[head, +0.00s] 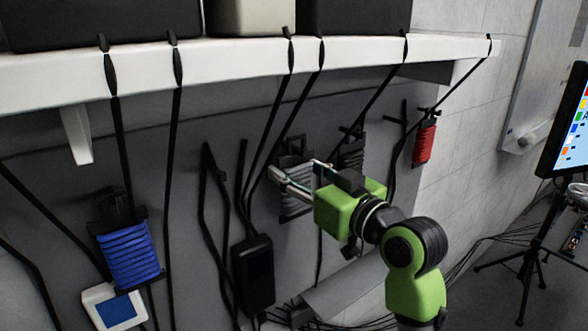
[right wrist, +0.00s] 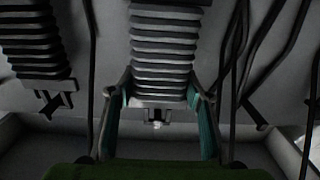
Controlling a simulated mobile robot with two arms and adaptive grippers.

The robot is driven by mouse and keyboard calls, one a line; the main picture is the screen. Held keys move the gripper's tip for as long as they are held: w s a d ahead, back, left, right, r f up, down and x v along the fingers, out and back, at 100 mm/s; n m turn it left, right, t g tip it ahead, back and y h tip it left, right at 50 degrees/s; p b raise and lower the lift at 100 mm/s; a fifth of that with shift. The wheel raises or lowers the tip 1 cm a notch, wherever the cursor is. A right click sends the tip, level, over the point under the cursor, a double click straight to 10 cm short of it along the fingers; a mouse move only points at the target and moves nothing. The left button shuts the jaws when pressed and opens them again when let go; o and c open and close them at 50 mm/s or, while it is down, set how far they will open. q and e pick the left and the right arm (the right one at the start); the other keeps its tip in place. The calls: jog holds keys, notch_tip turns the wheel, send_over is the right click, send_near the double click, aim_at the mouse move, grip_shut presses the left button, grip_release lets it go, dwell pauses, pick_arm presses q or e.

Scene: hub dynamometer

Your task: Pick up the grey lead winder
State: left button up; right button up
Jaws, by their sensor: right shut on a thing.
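The grey lead winder (head: 296,201), a ribbed block wound with grey lead, hangs on the dark wall panel below the shelf. It also shows in the right wrist view (right wrist: 164,48), upright, with its lower end between my fingers. My right gripper (head: 296,168) reaches in from the right, its two fingers on either side of the winder and shut on it. The fingers show with teal pads in the right wrist view (right wrist: 160,92). Part of the winder is hidden behind the gripper in the head view. My left gripper is not in view.
A black winder (head: 351,157) and a red winder (head: 424,143) hang to the right, a blue winder (head: 130,256) to the left. Black cables hang from the white shelf (head: 225,62) close around the gripper. A black box (head: 253,274) hangs below left. A monitor (head: 568,120) stands far right.

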jog(key=p+v, duration=1)
jog(key=v, duration=0.7)
jog(key=shift+d, duration=0.15)
jog(key=shift+s, duration=0.1)
